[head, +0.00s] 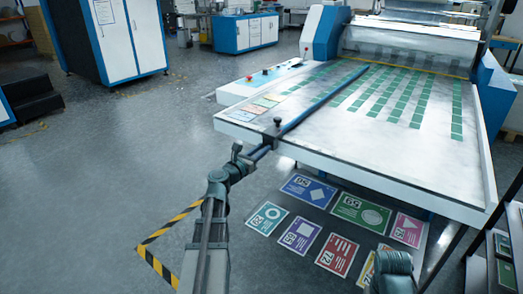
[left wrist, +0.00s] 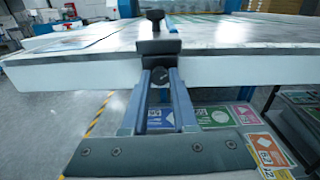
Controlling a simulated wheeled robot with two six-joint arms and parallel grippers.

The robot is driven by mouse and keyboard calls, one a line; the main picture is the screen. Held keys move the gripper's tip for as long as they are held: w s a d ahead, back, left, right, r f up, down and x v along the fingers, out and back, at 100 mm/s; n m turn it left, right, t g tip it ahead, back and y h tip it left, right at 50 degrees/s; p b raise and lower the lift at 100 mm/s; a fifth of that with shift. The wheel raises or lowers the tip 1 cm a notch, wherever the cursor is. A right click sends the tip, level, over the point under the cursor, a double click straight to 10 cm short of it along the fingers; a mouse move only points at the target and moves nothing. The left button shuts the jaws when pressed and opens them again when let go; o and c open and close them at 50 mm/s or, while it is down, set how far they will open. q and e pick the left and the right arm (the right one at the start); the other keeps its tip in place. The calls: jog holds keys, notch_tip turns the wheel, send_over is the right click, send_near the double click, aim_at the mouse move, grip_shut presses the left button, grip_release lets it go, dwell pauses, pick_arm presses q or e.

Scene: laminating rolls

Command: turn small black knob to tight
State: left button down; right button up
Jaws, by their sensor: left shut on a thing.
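The small black knob (left wrist: 160,77) shows in the left wrist view under a black clamp block (left wrist: 158,46) at the table's front edge. A short pale mark is on its face. My left gripper (left wrist: 159,82) is shut on this knob, one blue-grey finger on each side. In the head view my left gripper (head: 259,153) reaches the table's front edge, and the small knob is hidden there. A taller black knob stands on top of the clamp, in the head view (head: 277,121) and left wrist view (left wrist: 155,16). My right gripper is not in view.
A blue guide bar (head: 322,98) runs back from the clamp across the white machine table (head: 345,150). Rows of green labels (head: 400,95) lie on the table. Coloured cards (head: 309,190) lie below the front edge. Open floor (head: 140,150) is at the left.

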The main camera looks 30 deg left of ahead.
pick_arm(q)
jog(key=m, duration=2.1)
jog(key=shift+f+h+b, duration=0.1)
jog(key=shift+h+b, duration=0.2)
jog(key=shift+b, duration=0.05)
jog(key=shift+m, duration=0.3)
jog(key=c, duration=0.7)
grip_release()
jog(key=shift+s, duration=0.15)
